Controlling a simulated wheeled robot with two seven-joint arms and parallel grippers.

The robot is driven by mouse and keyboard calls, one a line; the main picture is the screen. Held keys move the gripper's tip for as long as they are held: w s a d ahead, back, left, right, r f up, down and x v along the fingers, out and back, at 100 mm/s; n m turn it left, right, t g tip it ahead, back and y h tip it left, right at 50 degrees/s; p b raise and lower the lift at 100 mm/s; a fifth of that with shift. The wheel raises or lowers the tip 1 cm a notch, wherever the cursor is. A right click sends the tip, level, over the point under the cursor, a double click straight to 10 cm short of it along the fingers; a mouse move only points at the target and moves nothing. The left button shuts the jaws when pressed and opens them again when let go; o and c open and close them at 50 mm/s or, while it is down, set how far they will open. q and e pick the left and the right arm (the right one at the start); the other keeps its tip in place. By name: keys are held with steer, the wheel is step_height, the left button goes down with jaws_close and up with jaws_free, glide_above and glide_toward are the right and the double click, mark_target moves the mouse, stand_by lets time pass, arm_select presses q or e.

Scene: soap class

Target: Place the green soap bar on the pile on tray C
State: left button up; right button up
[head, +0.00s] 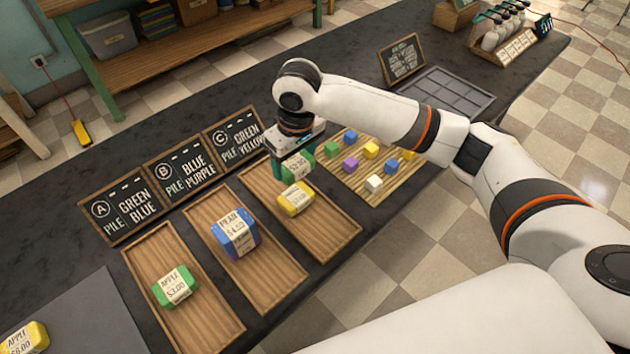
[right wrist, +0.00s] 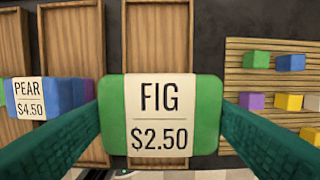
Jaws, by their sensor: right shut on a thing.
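My right gripper (head: 294,165) is shut on a green soap bar (head: 298,166) with a white label. In the right wrist view, the green bar (right wrist: 160,87) reads "FIG $2.50" between the two fingers (right wrist: 160,120). It appears held above the back part of tray C (head: 328,228). A yellow soap bar (head: 295,199) lies on tray C, just nearer than the held bar in the head view. The wrist view does not show this yellow bar. The sign C (head: 236,143) reads "PILE GREEN YELLOW". My left gripper is not in view.
Tray B (head: 266,282) holds a blue bar (head: 235,230) on a purple one. Tray A (head: 200,322) holds a green bar (head: 174,285). A slatted board (head: 390,180) with coloured cubes lies right of tray C. Another yellow bar (head: 24,338) sits lower left.

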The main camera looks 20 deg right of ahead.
mark_target(294, 165)
steer(key=f, duration=0.3)
steer(key=shift+s+a+f, duration=0.2)
steer(key=shift+f, duration=2.7)
steer(key=shift+f, duration=0.1)
steer(key=o, duration=1)
steer(key=shift+w, duration=0.1)
steer(key=r, duration=0.4)
steer(key=s+r, duration=0.1)
steer(key=r, duration=0.7)
steer(key=shift+s+d+r, duration=0.1)
steer(key=shift+s+d, duration=0.1)
steer(key=shift+d, duration=0.1)
